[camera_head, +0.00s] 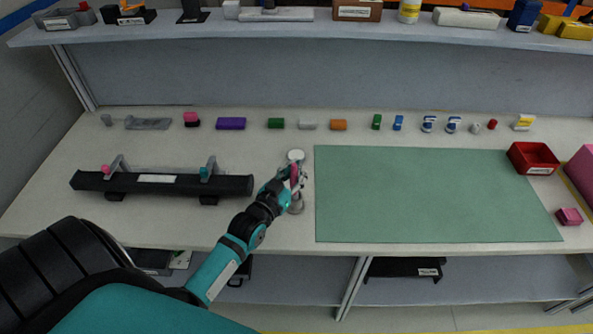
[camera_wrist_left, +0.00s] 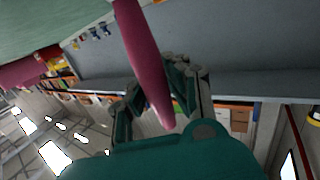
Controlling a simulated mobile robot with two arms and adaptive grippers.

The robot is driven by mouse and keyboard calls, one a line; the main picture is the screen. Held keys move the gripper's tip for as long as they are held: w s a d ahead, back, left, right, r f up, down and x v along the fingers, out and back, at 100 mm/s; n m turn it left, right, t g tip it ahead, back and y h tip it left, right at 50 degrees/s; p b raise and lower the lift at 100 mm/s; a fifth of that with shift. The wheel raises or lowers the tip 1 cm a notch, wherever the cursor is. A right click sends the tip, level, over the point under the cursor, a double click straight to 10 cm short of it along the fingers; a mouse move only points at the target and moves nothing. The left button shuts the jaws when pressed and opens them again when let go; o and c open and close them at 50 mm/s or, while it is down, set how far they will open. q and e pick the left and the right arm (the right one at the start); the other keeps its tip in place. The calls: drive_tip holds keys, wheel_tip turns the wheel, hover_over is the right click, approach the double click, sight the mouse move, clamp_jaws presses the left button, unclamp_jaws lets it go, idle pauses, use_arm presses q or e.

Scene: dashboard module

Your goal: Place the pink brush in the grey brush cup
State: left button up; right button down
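My left gripper (camera_head: 289,186) is at the middle of the bench, left of the green mat. It is shut on the pink brush (camera_head: 295,178), which is mostly hidden by the fingers in the head view. In the left wrist view the brush (camera_wrist_left: 147,65) is a long pink shaft running down between the fingers (camera_wrist_left: 162,105). A grey round piece (camera_head: 296,208) stands just below the gripper, and a white disc (camera_head: 295,155) shows just above it. I cannot tell for sure which of these is the grey brush cup. My right gripper is not in view.
A long black dashboard bar (camera_head: 228,185) lies left of the gripper. The green mat (camera_head: 430,195) is bare. A red tray (camera_head: 533,158) and a small pink box (camera_head: 569,217) are at the right. Several small parts line the back, below a loaded shelf (camera_head: 300,32).

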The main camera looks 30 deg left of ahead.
use_arm(q)
drive_tip(key=shift+o, duration=1.3)
drive_tip(key=shift+r, duration=0.2)
drive_tip(key=s+b, duration=0.2)
drive_tip(key=s, duration=1)
drive_tip(key=shift+d+r, duration=0.3)
drive_tip(key=shift+r, duration=0.05)
